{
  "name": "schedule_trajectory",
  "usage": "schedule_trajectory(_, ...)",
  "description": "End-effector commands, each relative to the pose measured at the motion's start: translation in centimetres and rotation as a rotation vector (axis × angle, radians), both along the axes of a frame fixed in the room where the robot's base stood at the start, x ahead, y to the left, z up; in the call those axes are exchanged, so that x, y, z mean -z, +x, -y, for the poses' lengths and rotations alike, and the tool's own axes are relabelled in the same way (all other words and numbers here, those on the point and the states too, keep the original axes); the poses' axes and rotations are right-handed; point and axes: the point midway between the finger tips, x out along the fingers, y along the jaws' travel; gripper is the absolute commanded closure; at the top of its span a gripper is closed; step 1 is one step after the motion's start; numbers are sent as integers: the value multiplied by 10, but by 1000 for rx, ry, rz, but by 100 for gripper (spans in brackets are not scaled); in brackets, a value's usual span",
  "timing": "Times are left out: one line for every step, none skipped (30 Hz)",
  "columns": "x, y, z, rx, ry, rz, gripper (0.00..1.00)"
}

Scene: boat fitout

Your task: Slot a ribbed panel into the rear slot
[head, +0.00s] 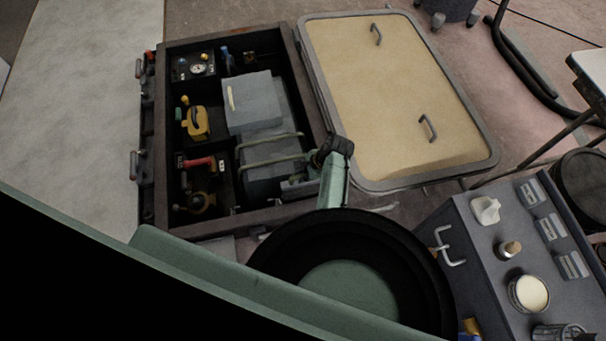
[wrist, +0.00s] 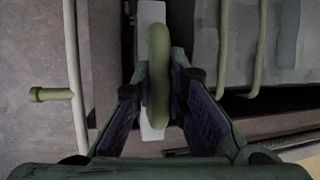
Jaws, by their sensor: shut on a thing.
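My gripper (head: 333,152) is over the right-hand, near part of the open dark box (head: 165,140) in the head view. In the wrist view my gripper (wrist: 158,88) is shut on a green-grey looped handle (wrist: 158,60), with a finger on either side. Behind the handle is a narrow pale grey plate (wrist: 151,14), seen nearly edge-on. I take this to be the held panel, but its ribs do not show. Grey blocks (head: 252,102) stand inside the box beside my gripper. I cannot make out the rear slot, nor whether the panel is in any slot.
Two curved bars (head: 270,143) cross the near grey block. The box's left compartments hold a gauge (head: 198,69), a yellow part (head: 195,123) and a red-handled valve (head: 200,162). A tan lid (head: 390,90) lies at the right. A grey console (head: 500,270) stands at the near right.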

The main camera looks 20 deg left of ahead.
Motion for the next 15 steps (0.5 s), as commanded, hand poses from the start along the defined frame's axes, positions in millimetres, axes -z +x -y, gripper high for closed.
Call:
schedule_trajectory(3,0,0,0,0,0,100)
schedule_trajectory(4,0,0,0,0,0,100)
schedule_trajectory(5,0,0,0,0,0,100)
schedule_trajectory(6,0,0,0,0,0,100)
schedule_trajectory(7,0,0,0,0,0,100)
schedule_trajectory(9,0,0,0,1,1,100)
schedule_trajectory(10,0,0,0,1,1,100)
schedule_trajectory(11,0,0,0,1,1,100)
schedule_trajectory(12,0,0,0,1,1,100)
schedule_trajectory(13,0,0,0,1,1,100)
schedule_trajectory(14,0,0,-1,1,1,100)
schedule_trajectory(16,0,0,-1,1,1,100)
schedule_trajectory(17,0,0,-1,1,1,100)
schedule_trajectory(18,0,0,-1,1,1,100)
schedule_trajectory(19,0,0,-1,1,1,100)
